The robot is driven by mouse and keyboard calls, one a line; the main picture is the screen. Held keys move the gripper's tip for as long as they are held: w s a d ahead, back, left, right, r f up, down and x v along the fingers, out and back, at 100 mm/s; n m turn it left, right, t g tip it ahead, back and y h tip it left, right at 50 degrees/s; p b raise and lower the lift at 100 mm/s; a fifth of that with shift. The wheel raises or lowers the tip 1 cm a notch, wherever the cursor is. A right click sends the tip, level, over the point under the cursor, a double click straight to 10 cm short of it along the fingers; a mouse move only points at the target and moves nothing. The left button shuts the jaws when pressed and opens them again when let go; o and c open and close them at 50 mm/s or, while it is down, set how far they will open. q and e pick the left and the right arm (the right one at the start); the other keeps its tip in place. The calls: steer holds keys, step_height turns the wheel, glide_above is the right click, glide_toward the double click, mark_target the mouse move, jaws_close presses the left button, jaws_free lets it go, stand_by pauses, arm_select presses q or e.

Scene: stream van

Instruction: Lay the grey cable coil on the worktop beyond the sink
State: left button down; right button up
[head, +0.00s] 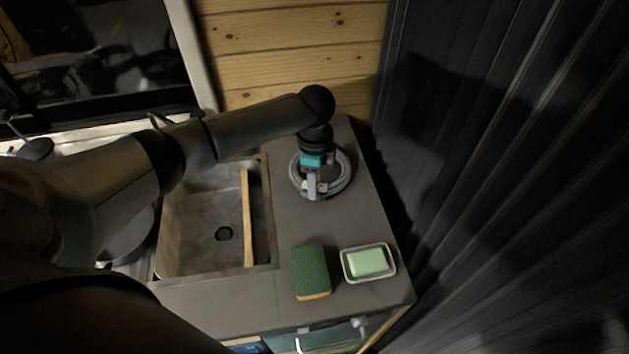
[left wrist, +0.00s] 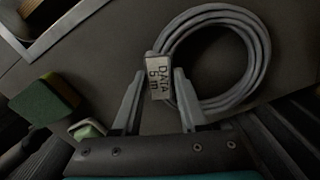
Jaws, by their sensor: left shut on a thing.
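The grey cable coil (head: 349,175) is a round bundle over the worktop (head: 295,225), to the right of the sink (head: 205,205). My left gripper (head: 312,188) points down and is shut on the coil's near side. In the left wrist view, the fingers (left wrist: 159,88) close about the pale tag (left wrist: 158,72) marked "DATA 5 m", and the cable loops (left wrist: 261,62) stretch away beyond it. I cannot tell whether the coil touches the worktop. My right gripper is not in view.
A green sponge (head: 311,268) and a dish with green soap (head: 367,262) sit at the worktop's near end. A wooden strip (head: 247,220) lies along the sink's right side. A dark curtain (head: 490,180) hangs at the right. Bare worktop lies between coil and sponge.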

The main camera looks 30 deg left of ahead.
arm_select(q)
steer(key=shift+c, duration=2.2)
jaws_free()
steer(key=shift+f, duration=0.1)
step_height(320, 180, up, 12)
steer(key=p, duration=0.1)
